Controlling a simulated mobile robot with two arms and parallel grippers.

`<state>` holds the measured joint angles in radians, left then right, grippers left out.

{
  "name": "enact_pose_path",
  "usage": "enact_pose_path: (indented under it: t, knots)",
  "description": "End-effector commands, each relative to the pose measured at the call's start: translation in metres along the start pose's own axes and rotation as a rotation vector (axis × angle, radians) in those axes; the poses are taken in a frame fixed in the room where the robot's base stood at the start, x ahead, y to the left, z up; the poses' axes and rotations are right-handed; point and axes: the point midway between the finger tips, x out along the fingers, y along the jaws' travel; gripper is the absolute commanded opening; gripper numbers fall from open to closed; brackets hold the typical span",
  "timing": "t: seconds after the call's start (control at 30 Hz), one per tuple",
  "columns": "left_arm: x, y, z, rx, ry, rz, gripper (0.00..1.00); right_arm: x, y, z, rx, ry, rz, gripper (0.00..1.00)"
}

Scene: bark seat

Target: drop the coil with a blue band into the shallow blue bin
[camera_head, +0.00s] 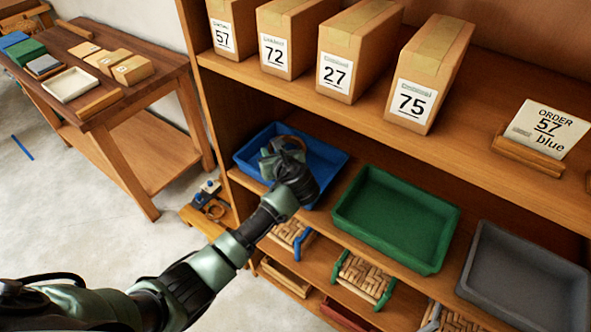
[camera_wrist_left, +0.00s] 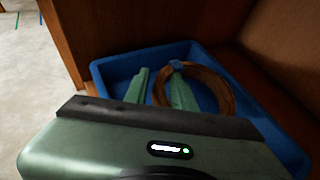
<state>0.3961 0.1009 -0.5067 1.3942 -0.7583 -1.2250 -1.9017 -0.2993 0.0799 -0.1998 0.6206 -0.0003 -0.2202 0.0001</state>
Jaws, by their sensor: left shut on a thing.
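The shallow blue bin (camera_head: 333,160) stands at the left end of the middle shelf; it also fills much of the left wrist view (camera_wrist_left: 109,75). My left gripper (camera_head: 279,152) is over this bin. It is shut on the rim of a brown coil (camera_wrist_left: 222,80) with a blue band (camera_wrist_left: 177,66). In the left wrist view one finger is outside the ring and the other inside it, with the gripper (camera_wrist_left: 158,80) around the strand. The coil lies within the bin's outline; I cannot tell whether it touches the floor. My right gripper is not in view.
A green bin (camera_head: 395,215) and a grey bin (camera_head: 522,280) stand further right, both empty. A wooden side table (camera_head: 140,90) stands left.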

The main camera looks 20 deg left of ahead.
Motion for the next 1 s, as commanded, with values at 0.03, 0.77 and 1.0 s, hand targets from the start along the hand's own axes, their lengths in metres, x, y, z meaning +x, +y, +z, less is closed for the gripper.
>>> enact_pose_path:
  t: [0.03,0.77,1.0]
  knots:
    - [0.001,0.000,-0.001,-0.001,-0.001,-0.001,0.00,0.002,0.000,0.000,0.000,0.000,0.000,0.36]
    - [-0.006,-0.001,-0.001,-0.001,-0.001,-0.003,0.51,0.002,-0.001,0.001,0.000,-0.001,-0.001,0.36]
    - [-0.045,-0.001,-0.002,-0.001,-0.001,-0.005,0.51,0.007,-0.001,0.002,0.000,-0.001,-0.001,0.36]
